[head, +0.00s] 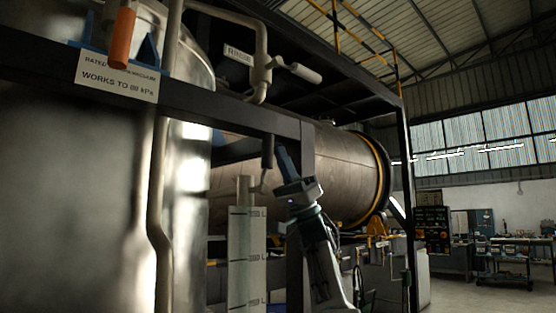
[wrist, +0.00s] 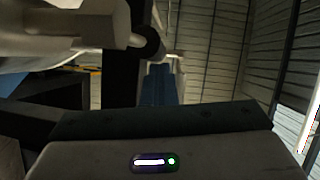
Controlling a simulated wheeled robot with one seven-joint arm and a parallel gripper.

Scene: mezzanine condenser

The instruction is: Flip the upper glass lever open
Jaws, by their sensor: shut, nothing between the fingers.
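The upper glass lever (head: 268,151) is a short dark grip standing roughly upright on a pale fitting above the sight glass (head: 246,255), a pale upright panel with marks. My gripper (head: 282,156) points up just right of the lever, its blue fingers shut and empty. A small gap shows between them in the head view; contact cannot be told for certain. In the wrist view, my blue fingers (wrist: 160,72) sit just below a dark round-ended piece (wrist: 152,46), which looks like the lever's grip, beside a pale pipe.
A dark frame beam (head: 230,112) and post cross close around the lever. A large metal tank (head: 70,190) fills the left. A horizontal drum (head: 300,170) lies behind. A white-handled valve (head: 295,72) and an orange handle (head: 122,38) are higher up. Open floor lies right.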

